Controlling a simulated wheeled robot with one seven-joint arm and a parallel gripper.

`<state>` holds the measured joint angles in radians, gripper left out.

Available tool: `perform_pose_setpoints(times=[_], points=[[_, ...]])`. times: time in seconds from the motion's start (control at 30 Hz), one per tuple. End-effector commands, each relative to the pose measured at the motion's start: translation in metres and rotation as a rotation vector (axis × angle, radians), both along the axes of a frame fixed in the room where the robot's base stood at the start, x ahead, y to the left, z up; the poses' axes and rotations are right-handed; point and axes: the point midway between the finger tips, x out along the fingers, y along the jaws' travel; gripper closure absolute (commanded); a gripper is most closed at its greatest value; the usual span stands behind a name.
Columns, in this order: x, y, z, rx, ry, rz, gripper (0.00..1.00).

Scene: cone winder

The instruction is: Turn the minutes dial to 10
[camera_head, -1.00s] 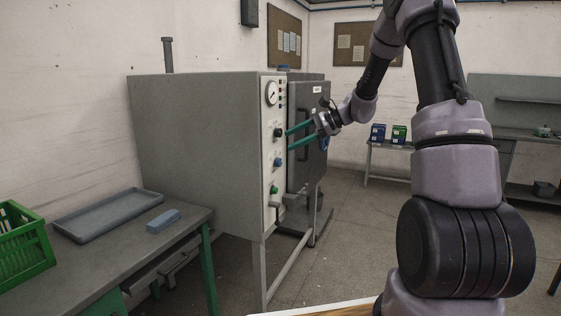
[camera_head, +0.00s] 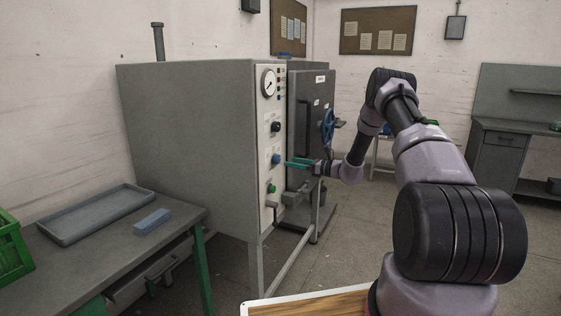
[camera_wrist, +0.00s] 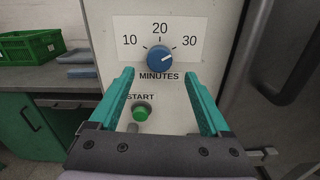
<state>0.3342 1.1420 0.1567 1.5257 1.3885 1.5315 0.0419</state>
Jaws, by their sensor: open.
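The minutes dial (camera_wrist: 159,59) is a round blue knob on a white label with 10, 20 and 30 around it. Its pale mark appears to point to the upper right, toward the 30. The dial also shows on the front panel of the grey cabinet (camera_head: 276,159). My gripper (camera_wrist: 158,76) is open and empty, its two teal fingers apart just below the dial, one to each side. In the head view my gripper (camera_head: 288,163) is near the panel at about the dial's height. I cannot tell whether it touches the panel.
A green start button (camera_wrist: 141,113) sits below the dial. A black knob (camera_head: 276,127) and a gauge (camera_head: 269,83) are above it. A dark door with a blue handwheel (camera_head: 328,126) stands to the right. A bench with a tray (camera_head: 97,213) is at the left.

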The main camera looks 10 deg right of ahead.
Motion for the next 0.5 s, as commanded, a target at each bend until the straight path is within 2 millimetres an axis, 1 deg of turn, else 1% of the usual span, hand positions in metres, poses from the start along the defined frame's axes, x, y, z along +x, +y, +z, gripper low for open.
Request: perform_pose_setpoints(times=[0.03, 0.2, 0.37, 0.5], points=[[0.006, 0.01, 0.0, 0.0, -0.002, 0.003, 0.19], [0.023, 0.035, 0.0, 0.0, -0.001, 0.003, 0.19], [0.034, 0.049, 0.0, -0.002, -0.001, 0.002, 0.19], [0.038, 0.053, 0.0, -0.001, -0.001, 0.0, 0.19]])
